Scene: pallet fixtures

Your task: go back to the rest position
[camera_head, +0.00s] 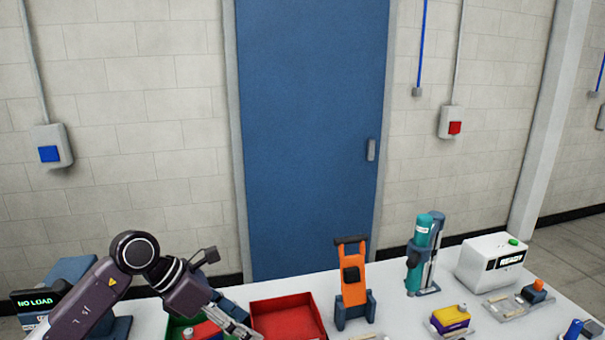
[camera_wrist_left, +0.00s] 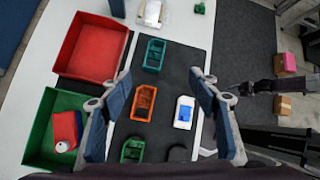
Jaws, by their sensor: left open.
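My left arm enters the head view from the left, bent, with its left gripper (camera_head: 238,325) low over the table beside the red bin (camera_head: 288,318). In the left wrist view the left gripper (camera_wrist_left: 160,78) is open, with its two blue-grey fingers wide apart and nothing between them in their grip. Below them is a dark mat with an orange fixture (camera_wrist_left: 144,102), a white and blue piece (camera_wrist_left: 184,112), a teal fixture (camera_wrist_left: 154,55) and a green one (camera_wrist_left: 132,150). My right gripper is not in view.
A green bin (camera_wrist_left: 38,128) holding a red part (camera_wrist_left: 65,128) adjoins the red bin. A NO LOAD display (camera_head: 36,301) is at left.

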